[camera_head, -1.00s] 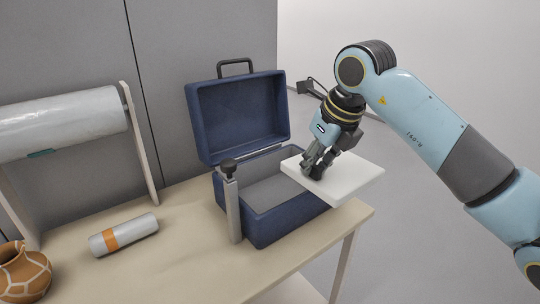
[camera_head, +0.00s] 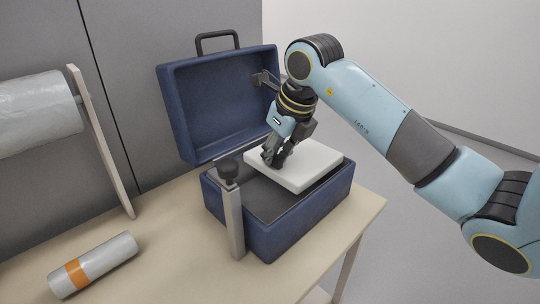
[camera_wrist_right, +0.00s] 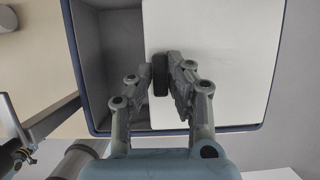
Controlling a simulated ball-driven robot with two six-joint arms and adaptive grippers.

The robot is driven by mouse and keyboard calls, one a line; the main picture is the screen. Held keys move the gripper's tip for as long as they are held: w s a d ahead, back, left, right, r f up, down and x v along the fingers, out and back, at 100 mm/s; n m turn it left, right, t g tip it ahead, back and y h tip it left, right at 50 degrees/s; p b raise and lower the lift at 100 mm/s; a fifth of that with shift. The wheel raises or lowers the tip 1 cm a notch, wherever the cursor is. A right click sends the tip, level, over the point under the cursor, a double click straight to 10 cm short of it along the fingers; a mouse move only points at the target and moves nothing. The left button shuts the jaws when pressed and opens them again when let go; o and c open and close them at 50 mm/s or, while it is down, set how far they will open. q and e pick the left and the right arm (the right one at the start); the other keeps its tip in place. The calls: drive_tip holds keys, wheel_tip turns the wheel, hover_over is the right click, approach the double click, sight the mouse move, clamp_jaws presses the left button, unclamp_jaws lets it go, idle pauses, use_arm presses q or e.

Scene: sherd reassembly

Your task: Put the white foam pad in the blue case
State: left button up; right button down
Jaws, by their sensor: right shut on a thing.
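The white foam pad (camera_head: 309,169) is a flat white slab over the right part of the blue case's opening. My right gripper (camera_head: 272,160) is shut on the pad's left edge; the right wrist view shows the fingertips (camera_wrist_right: 166,75) closed there. The blue case (camera_head: 303,228) stands on the table with its lid (camera_head: 222,105) up and a grey inside. In the right wrist view the pad (camera_wrist_right: 225,60) covers most of the opening, and the grey inside (camera_wrist_right: 112,50) shows to its left. I cannot tell whether the pad touches the case. My left gripper is not in view.
An upright post with a dark knob (camera_head: 233,205) stands close before the case's front left corner. A grey roll with an orange band (camera_head: 92,265) lies on the table (camera_head: 170,235) at left. A roll of clear wrap (camera_head: 35,115) hangs on a wooden stand.

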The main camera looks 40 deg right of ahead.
drive_tip(key=shift+f+b, duration=2.1)
drive_tip(key=shift+f, duration=0.85)
drive_tip(key=shift+f+b, duration=0.45)
drive_tip(key=shift+f, duration=0.15)
drive_tip(key=shift+f+b, duration=0.4)
drive_tip(key=shift+f, duration=0.15)
drive_tip(key=c, duration=1.2)
unclamp_jaws()
drive_tip(key=shift+r, duration=0.25)
drive_tip(key=v, duration=1.1)
drive_tip(key=shift+s+r, duration=0.25)
